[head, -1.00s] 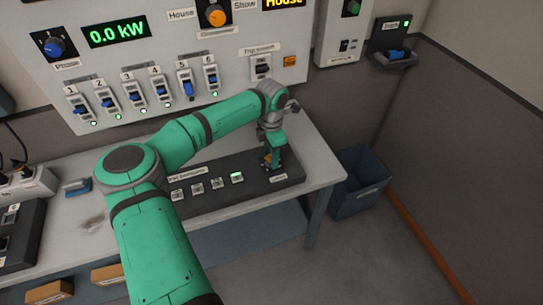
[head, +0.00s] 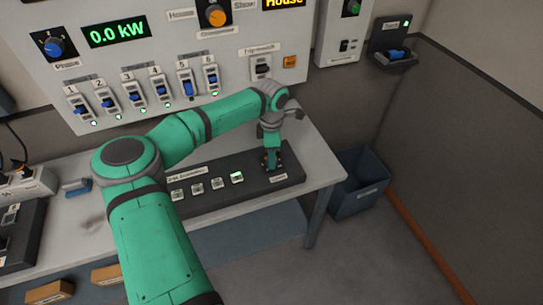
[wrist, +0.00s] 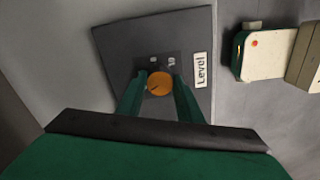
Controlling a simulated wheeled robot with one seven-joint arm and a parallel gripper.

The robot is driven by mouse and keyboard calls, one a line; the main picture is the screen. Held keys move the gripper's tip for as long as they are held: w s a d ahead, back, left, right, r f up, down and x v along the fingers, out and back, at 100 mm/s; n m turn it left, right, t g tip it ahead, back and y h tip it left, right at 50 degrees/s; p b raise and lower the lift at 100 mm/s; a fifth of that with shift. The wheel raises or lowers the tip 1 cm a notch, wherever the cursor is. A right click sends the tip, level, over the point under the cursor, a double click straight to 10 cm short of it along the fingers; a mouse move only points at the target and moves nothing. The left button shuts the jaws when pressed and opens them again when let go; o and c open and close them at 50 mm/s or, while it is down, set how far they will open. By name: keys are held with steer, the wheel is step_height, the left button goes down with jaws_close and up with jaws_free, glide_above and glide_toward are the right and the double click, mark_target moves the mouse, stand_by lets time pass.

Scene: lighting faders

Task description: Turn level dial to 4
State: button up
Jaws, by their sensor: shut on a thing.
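The level dial (wrist: 159,83) is a round orange knob with a dark pointer line, on a dark panel with a white "Level" label (wrist: 201,70). In the wrist view my gripper (wrist: 160,88) has one finger on each side of the knob and is shut on it. The scale marks beside the knob are partly hidden and too small to read surely. In the head view my gripper (head: 272,162) points down at the right end of the dark console (head: 230,196) and hides the dial.
The console also carries a row of buttons, one lit green (head: 237,177). A wall panel with several blue faders (head: 188,88) stands behind my arm. A blue-grey bin (head: 358,186) stands on the floor right of the table (head: 318,165).

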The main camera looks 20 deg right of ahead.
steer(key=shift+r, duration=0.1)
steer(key=o, duration=1)
steer(key=shift+o, duration=0.2)
step_height(320, 180, up, 11)
